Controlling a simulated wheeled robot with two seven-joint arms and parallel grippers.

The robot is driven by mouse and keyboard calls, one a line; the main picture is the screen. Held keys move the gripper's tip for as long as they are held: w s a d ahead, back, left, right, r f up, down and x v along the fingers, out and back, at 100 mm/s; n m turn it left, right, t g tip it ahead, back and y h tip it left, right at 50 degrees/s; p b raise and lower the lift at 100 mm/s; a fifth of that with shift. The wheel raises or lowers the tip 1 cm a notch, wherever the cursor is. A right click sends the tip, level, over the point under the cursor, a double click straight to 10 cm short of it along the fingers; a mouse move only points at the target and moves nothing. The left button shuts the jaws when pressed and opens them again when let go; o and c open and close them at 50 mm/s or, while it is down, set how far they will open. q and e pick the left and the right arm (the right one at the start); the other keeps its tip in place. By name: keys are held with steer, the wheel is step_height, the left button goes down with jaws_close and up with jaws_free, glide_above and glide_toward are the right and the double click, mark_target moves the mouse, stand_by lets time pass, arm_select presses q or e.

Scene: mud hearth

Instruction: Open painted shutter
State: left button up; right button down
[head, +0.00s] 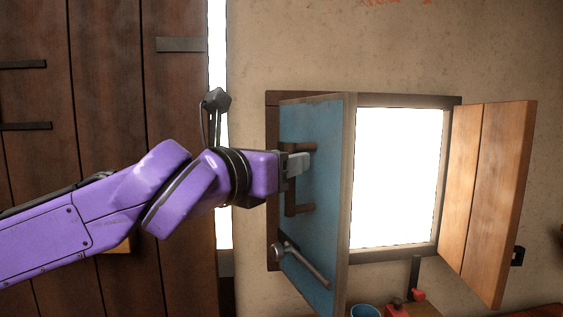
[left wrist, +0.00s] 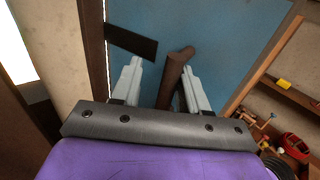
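The blue painted shutter (head: 322,190) stands swung out from the left side of the window frame (head: 400,100), and daylight fills the opening. A brown wooden handle (head: 303,208) is on its blue face; it also shows in the left wrist view (left wrist: 173,75). My left gripper (head: 298,164) is at this handle. In the left wrist view its two fingers (left wrist: 160,75) are apart, with the handle bar between them, close to the right finger. A metal latch lever (head: 303,263) is low on the shutter. My right gripper is not in view.
A plain wooden shutter (head: 492,190) stands open at the window's right. A dark plank door (head: 110,100) is at the left. A blue cup (head: 365,311) and red items (head: 417,296) are below the window.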

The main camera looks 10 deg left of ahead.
arm_select(q)
steer(key=shift+s+a+r, duration=0.1)
steer(key=shift+s+r, duration=0.05)
steer(key=shift+r, duration=0.25)
steer(key=b+v, duration=0.3)
steer(key=v, duration=0.7)
steer(key=shift+f, duration=0.4)
steer(key=shift+s, duration=0.15)
